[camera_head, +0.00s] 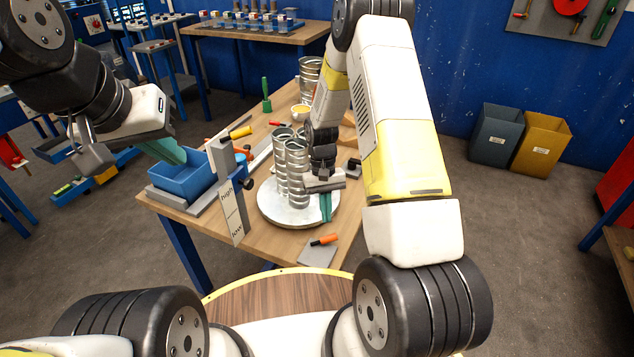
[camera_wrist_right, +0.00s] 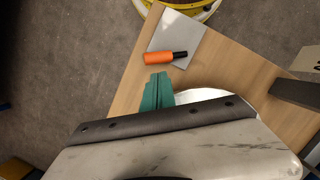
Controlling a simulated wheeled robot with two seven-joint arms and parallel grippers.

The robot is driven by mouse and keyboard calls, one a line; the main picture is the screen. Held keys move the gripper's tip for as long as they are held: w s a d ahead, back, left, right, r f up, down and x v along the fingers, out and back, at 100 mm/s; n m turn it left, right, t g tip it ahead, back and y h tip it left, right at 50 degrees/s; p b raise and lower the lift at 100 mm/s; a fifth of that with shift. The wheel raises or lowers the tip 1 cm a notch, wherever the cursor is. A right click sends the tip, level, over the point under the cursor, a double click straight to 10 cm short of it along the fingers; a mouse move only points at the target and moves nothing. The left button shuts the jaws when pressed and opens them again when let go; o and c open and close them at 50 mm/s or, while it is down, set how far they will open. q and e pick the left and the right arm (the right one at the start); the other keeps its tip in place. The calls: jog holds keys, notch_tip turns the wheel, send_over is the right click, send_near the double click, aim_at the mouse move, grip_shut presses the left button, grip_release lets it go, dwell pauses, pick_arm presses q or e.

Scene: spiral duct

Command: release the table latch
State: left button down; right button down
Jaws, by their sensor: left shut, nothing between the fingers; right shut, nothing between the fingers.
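A white round turntable (camera_head: 272,207) sits on the wooden table and carries several shiny spiral duct pieces (camera_head: 297,172). An orange handle with a black end (camera_head: 325,240) lies on a grey plate (camera_head: 316,256) at the table's front corner; it looks like the latch. The handle also shows in the right wrist view (camera_wrist_right: 160,58). My right gripper (camera_head: 326,207) is shut and empty, its teal fingers pointing down at the turntable's right edge, a short way behind the orange handle. My left gripper (camera_head: 180,155) is shut and empty above the blue bin, left of the upright gauge.
The upright gauge (camera_head: 232,205) marked high and low stands at the table's left front. The blue bin (camera_head: 183,180) is beside it. A green tool (camera_head: 266,94) and a yellow-handled tool (camera_head: 240,132) are further back. Floor right of the table is clear up to two bins (camera_head: 497,135).

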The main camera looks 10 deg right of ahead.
aim_at(329, 238)
jog(key=shift+x, duration=1.75)
jog(key=shift+s+m, duration=0.15)
jog(key=shift+m, duration=0.25)
